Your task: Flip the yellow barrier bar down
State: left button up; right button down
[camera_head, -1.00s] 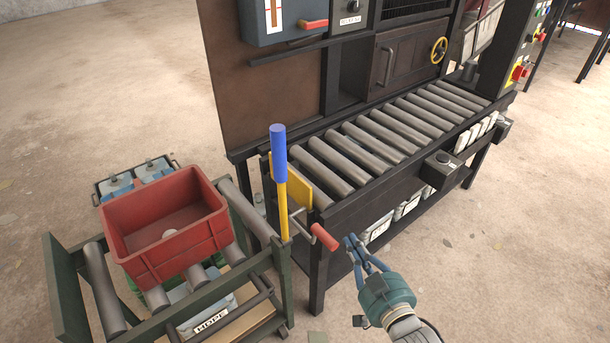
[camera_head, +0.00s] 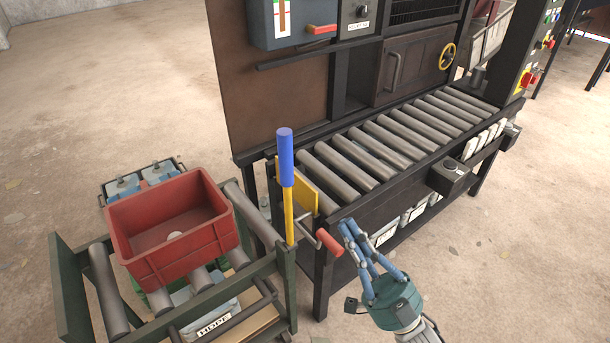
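The yellow barrier bar (camera_head: 289,214) stands upright at the near left end of the roller conveyor, with a blue grip (camera_head: 285,157) on its top. My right gripper (camera_head: 348,226) is to the right of the bar and lower. Its blue fingers point up and left, apart from the bar, close to the red handle of a crank. The fingertips look near each other, but the angle hides whether they are parted. I see nothing held in them. My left gripper is out of view.
A red crank handle (camera_head: 329,242) sticks out between bar and gripper. A red crate (camera_head: 172,229) sits on a green roller cart (camera_head: 67,287) at the left. The roller conveyor (camera_head: 383,144) runs to the back right. Floor at the right is open.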

jog(key=shift+s+r+y, duration=0.1)
jog(key=shift+s+y, duration=0.05)
jog(key=shift+y, duration=0.15)
jog(key=shift+r, duration=0.1)
jog(key=p, duration=0.5)
send_near(290, 153)
notch_tip(290, 153, up, 4)
jog(key=shift+w+a+f+b, duration=0.2)
jog(key=shift+w+a+b, duration=0.8)
jog(key=shift+a, duration=0.1)
jog(key=shift+w+a, duration=0.2)
jog(key=shift+r, duration=0.1)
